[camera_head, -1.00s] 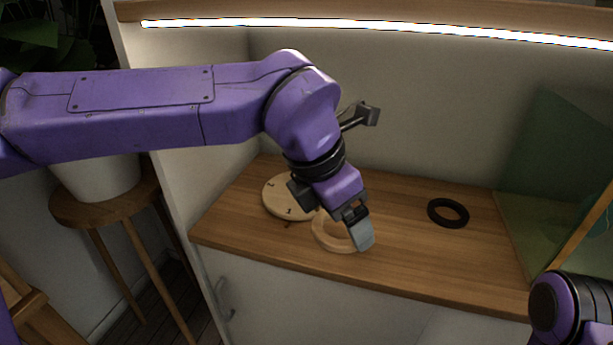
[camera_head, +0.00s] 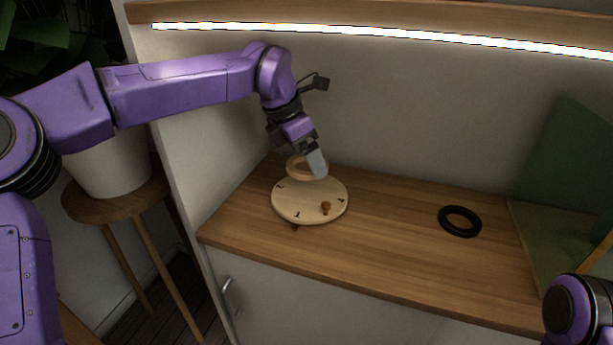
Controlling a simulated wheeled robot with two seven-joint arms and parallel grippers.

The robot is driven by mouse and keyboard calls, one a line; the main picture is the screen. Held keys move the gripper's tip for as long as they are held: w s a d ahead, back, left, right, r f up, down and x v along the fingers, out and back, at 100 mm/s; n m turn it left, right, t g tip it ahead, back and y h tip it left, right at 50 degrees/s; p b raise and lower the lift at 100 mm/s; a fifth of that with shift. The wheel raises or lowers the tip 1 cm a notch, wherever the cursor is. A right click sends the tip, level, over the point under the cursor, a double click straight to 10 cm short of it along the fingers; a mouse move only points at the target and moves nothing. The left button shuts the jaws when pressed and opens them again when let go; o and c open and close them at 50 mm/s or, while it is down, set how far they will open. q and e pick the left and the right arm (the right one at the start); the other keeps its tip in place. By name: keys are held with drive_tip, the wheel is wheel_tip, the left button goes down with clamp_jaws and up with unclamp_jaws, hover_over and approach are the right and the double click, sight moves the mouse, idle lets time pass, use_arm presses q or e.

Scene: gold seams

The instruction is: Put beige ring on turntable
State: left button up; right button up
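The beige ring (camera_head: 294,171) is at the fingers of my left gripper (camera_head: 316,163), at the back edge of the turntable. The gripper is shut on the ring's right side and hides part of it. The turntable (camera_head: 288,205) is a pale round wooden disc with dark marks and a small brown knob (camera_head: 326,207) near its front right. I cannot tell whether the ring touches the disc or hangs just above it. Of my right arm only a purple link shows at the lower right; its gripper is out of view.
A green panel (camera_head: 563,160) stands at the right end. A back wall rises close behind the turntable. A potted plant on a wooden stool (camera_head: 118,207) stands at left. The counter's middle is clear.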

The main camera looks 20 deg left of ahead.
sight(312, 189)
use_arm(q)
wheel_tip(312, 189, down, 6)
drive_tip(key=shift+r+b, duration=0.25)
drive_tip(key=shift+b, duration=0.55)
drive_tip(key=shift+w+a+f, duration=0.1)
drive_tip(key=shift+w+f, duration=0.05)
drive_tip(key=shift+f, duration=0.05)
drive_tip(key=shift+r, duration=0.1)
drive_tip(key=o, duration=0.9)
drive_tip(key=shift+f, duration=0.2)
drive_tip(key=shift+r, duration=0.35)
drive_tip(key=p+v, duration=0.1)
drive_tip(key=v, duration=0.6)
drive_tip(key=shift+a+p, duration=0.1)
drive_tip(key=shift+p, duration=0.3)
